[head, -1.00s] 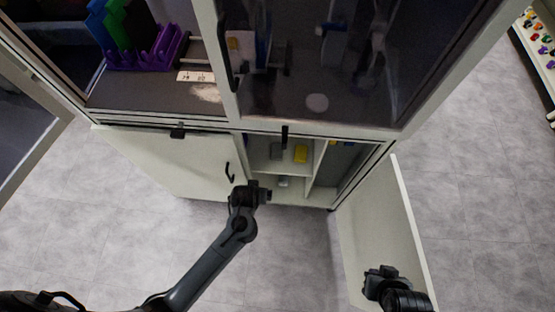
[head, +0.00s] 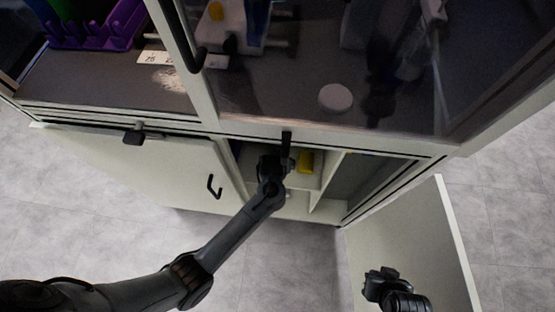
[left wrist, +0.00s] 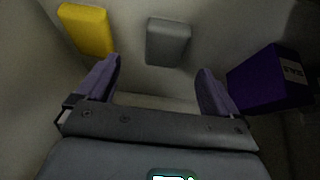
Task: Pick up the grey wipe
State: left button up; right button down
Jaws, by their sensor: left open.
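The grey wipe (left wrist: 168,42) is a small grey block on the pale shelf inside the lower cabinet. In the left wrist view it lies beyond my left gripper (left wrist: 157,85), roughly centred between the two purple fingertips and apart from them. The left gripper is open and empty. In the head view my left gripper (head: 272,160) is at the cabinet opening, and the wipe is hidden behind it. My right gripper (head: 380,275) is in front of the open right door, and its jaws are too unclear to judge.
A yellow block (left wrist: 87,30) lies left of the wipe, and a purple box (left wrist: 270,80) stands to its right. The left cabinet door (head: 130,165) is shut. The right door (head: 415,245) stands open. A black handle (head: 286,143) hangs above the opening.

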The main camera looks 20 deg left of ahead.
pick_arm(q)
jog(key=shift+w+a+f, duration=0.1)
jog(key=shift+w+f, duration=0.2)
jog(key=shift+f, duration=0.35)
jog(key=shift+w+a+f+b, duration=0.2)
jog(key=shift+w+f+b, duration=0.1)
jog(key=shift+w+b, duration=0.15)
jog(key=shift+f, duration=0.3)
jog(key=b+x, duration=0.2)
jog(key=x, duration=0.1)
jog(key=b+x, duration=0.1)
jog(key=shift+w+a+f+b, duration=0.1)
jog(key=shift+w+a+b, duration=0.05)
jog(key=shift+a+b, duration=0.2)
pick_arm(e)
jog(key=x, duration=0.3)
jog(key=s+x, duration=0.1)
jog(key=x, duration=0.1)
jog(key=shift+d+f, duration=0.1)
pick_arm(q)
jog(key=shift+c, duration=0.3)
jog(key=c, duration=1.1)
jog(key=shift+o, duration=0.2)
